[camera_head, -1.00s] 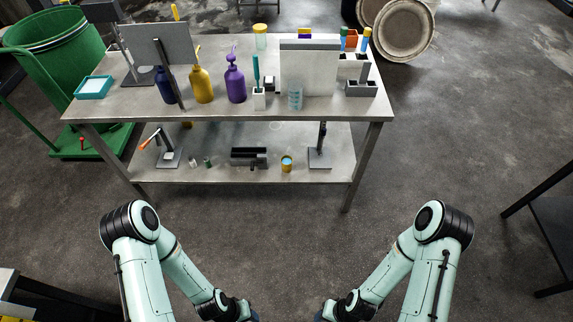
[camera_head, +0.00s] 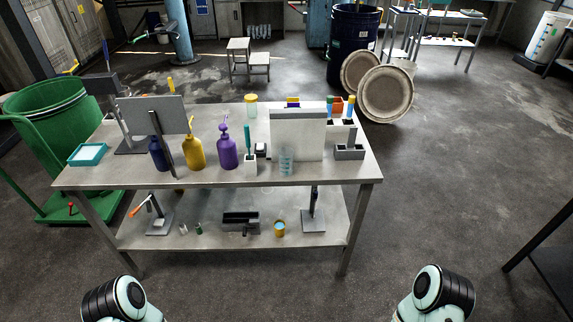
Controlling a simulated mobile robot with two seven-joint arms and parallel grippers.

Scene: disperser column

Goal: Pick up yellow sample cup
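A small yellow cup (camera_head: 279,230) with a blue-looking top or inside stands on the lower shelf (camera_head: 190,241) of the metal table, right of the middle. It appears upright, and nothing touches it. Only the upper parts of my two arms show at the bottom edge. Both grippers are out of view below the picture.
The tabletop (camera_head: 220,178) holds a yellow bottle (camera_head: 195,153), a purple bottle (camera_head: 228,154), upright panels and a clear beaker (camera_head: 286,163). A dark grey device (camera_head: 240,219) and a stand (camera_head: 313,212) flank the cup. Floor in front is clear.

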